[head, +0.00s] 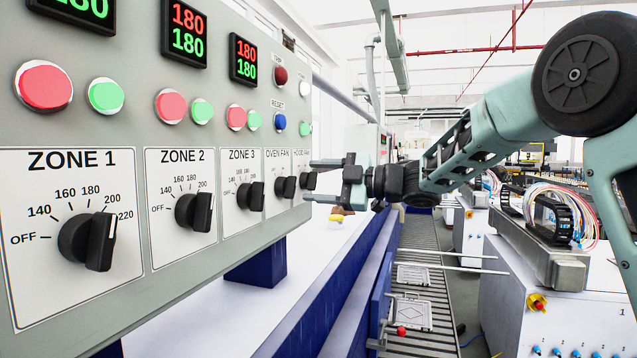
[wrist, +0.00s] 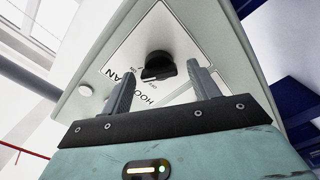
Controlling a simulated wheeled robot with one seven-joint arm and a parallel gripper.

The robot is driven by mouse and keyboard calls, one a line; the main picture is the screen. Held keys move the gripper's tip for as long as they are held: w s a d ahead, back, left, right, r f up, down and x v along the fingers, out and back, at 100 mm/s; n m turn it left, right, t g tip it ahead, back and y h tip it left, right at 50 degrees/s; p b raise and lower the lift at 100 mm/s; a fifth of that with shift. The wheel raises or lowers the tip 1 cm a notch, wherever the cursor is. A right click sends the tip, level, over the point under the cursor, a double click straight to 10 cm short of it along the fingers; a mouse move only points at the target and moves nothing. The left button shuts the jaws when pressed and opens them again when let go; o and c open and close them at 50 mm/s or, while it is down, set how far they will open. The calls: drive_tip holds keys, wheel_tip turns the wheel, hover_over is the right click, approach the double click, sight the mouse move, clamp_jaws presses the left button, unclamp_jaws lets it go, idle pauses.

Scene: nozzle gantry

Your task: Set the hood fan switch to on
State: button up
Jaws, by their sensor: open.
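The hood fan switch (head: 308,180) is a black rotary knob at the right end of the control panel in the head view. In the wrist view the same knob (wrist: 158,66) sits on its white label plate, with part of the "HOOD FAN" lettering showing. My gripper (head: 312,181) is at the knob in the head view, its two fingers apart, one above and one below it. In the wrist view my gripper (wrist: 163,85) is open, with the knob showing between and beyond the fingertips. I cannot tell whether the fingers touch the knob.
The oven fan knob (head: 285,187) sits just left of the hood fan knob. Zone knobs, including the zone 3 knob (head: 251,196), line the panel further left. A blue button (head: 280,122) and a dark red button (head: 280,75) sit above. A conveyor (head: 420,290) runs below right.

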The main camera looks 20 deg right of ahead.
drive_tip(key=b+v, duration=0.6)
drive_tip(key=v, duration=1.1)
drive_tip(key=shift+b, duration=0.4)
